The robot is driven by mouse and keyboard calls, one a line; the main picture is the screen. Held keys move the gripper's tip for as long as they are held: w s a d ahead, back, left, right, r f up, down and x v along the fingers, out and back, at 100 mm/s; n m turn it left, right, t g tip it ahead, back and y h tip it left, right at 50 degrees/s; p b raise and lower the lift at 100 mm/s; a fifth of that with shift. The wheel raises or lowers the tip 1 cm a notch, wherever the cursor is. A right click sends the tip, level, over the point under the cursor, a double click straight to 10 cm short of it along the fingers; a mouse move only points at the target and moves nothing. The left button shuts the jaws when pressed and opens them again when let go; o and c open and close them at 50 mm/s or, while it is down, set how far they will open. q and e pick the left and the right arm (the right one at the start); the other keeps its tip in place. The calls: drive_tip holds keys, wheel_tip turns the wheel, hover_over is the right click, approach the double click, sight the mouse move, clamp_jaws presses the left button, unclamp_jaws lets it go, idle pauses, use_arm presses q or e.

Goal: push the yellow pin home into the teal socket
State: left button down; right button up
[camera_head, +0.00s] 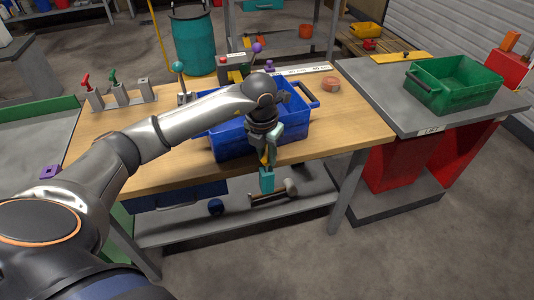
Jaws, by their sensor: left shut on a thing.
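My left gripper (268,150) points down in front of the blue crate, over the front edge of the wooden bench. It is shut on the yellow pin (264,158), of which only a small part shows between and beside the fingers. My right gripper is not in view.
The blue crate (232,143) stands on the wooden bench (350,125) right behind the gripper. Levers (118,92) and a tape roll (331,84) are farther back. A hammer (273,191) lies on the lower shelf. A green crate (455,88) stands on the right table.

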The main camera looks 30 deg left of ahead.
use_arm(q)
drive_tip(key=shift+f, duration=0.15)
drive_tip(key=shift+f+b, duration=1.1)
drive_tip(key=shift+f, duration=0.2)
unclamp_jaws()
idle(0.6)
drive_tip(key=shift+a, duration=0.1)
idle(0.4)
drive_tip(key=shift+r+p, duration=0.85)
drive_tip(key=shift+r, duration=0.25)
drive_tip(key=shift+r+p, duration=0.35)
drive_tip(key=shift+r, duration=0.15)
